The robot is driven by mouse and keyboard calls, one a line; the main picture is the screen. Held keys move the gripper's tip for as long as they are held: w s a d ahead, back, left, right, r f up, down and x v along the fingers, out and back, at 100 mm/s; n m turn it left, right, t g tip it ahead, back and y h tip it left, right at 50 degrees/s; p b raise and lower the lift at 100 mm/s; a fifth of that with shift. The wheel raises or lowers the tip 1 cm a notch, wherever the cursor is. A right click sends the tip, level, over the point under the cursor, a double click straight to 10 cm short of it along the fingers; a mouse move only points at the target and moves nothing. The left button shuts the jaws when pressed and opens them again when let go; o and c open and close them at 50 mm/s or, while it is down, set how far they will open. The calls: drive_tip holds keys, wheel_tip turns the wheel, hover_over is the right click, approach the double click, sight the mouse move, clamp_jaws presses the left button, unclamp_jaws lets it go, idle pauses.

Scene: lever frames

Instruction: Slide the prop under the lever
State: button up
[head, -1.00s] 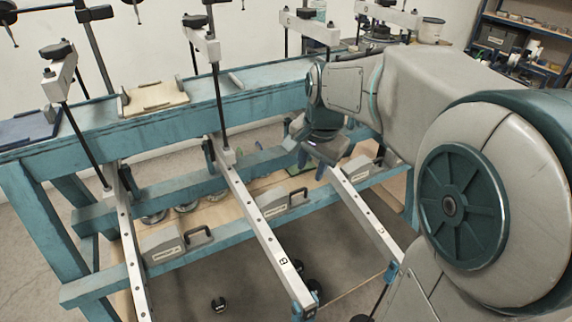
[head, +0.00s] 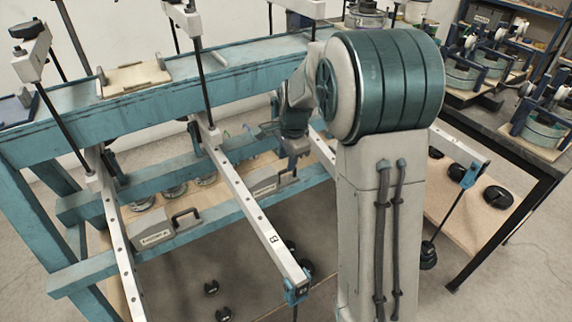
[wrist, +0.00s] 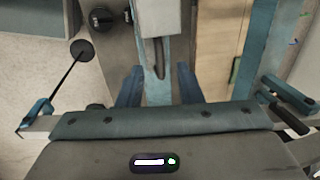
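Pale levers run out from the teal frame; lever B (head: 245,205) is in the middle of the head view. The right lever's outer end (head: 455,143) shows beyond my arm. Grey props with black handles rest on the lower teal rail: one at left (head: 152,233), one in the middle (head: 268,184). The right prop is hidden by my arm in the head view. In the wrist view, a grey prop (wrist: 157,14) with a dark handle lies ahead on the rail. My gripper (wrist: 158,78) is open, its blue fingers apart on either side of the handle; contact is unclear.
In the wrist view a lever (wrist: 38,126) crosses close below the palm, with a weight (wrist: 82,50) hanging at its left end. A bench with equipment (head: 540,130) stands at right.

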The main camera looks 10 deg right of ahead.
sight(285, 170)
drive_tip(key=shift+w+a+f, duration=0.1)
drive_tip(key=shift+w+f, duration=0.1)
drive_tip(key=shift+f, duration=0.7)
drive_tip(key=shift+w+f, duration=0.15)
drive_tip(key=shift+f, duration=0.7)
clamp_jaws()
drive_tip(key=shift+s+a, duration=0.1)
